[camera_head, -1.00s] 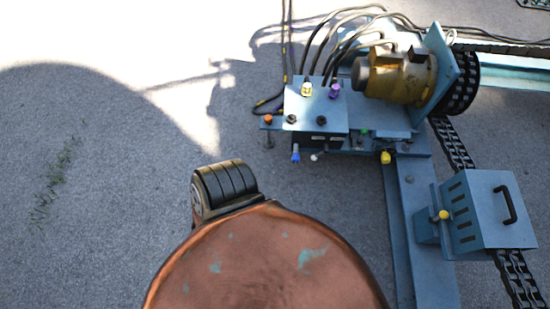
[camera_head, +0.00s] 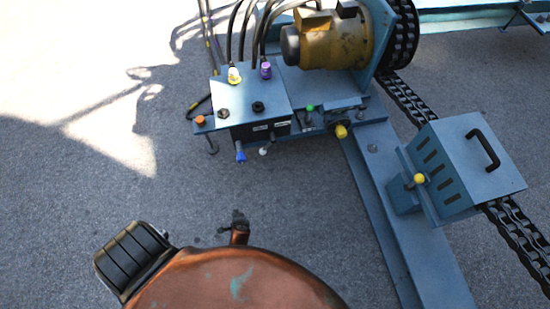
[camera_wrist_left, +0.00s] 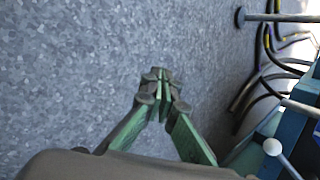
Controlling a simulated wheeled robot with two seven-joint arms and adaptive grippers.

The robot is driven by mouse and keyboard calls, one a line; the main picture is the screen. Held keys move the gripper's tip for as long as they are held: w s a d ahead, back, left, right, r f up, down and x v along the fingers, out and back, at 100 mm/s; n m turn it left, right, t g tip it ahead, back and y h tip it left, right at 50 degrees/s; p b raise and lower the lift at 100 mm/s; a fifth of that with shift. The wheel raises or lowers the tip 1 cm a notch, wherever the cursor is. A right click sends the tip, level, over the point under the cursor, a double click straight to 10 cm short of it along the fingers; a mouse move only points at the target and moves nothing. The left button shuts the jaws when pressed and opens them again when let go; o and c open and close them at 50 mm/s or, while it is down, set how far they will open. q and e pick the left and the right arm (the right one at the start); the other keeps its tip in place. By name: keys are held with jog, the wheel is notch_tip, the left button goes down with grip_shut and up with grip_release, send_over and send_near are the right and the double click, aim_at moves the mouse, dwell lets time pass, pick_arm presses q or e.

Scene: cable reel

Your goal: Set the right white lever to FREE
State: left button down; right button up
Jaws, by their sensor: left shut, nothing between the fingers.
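The right white lever shows in the head view as a small white knob (camera_head: 264,151) below the front of the blue control box. Its white ball (camera_wrist_left: 272,147) on a grey shaft is at lower right in the left wrist view. My left gripper (camera_head: 238,217) is in front of the box, below the lever in the picture and apart from it, partly hidden by my copper-coloured arm. In the left wrist view its green-sided fingers (camera_wrist_left: 160,80) are shut and empty, left of the white ball. The FREE marking is not readable. My right gripper is not in view.
A blue-handled lever (camera_head: 240,152) hangs just left of the white one. A yellow knob (camera_head: 341,131) is to the right. The grey floor before the box is clear.

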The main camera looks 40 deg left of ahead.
aim_at(267, 147)
pick_arm(q)
jog(key=w+d+r+m+t+y+b, duration=0.2)
jog(key=w+d+r+m+t+b, duration=0.3)
jog(key=w, duration=0.8)
jog(key=w+d+r+m+t+y+b, duration=0.15)
jog(key=w+t+b, duration=0.25)
jog(key=w+b, duration=0.6)
jog(key=s+a+r+b+x, duration=0.1)
jog(key=a+x, duration=0.1)
jog(key=x, duration=1)
jog(key=shift+a+r+n, duration=0.3)
jog(key=shift+r+n, duration=0.05)
jog(key=shift+r, duration=0.4)
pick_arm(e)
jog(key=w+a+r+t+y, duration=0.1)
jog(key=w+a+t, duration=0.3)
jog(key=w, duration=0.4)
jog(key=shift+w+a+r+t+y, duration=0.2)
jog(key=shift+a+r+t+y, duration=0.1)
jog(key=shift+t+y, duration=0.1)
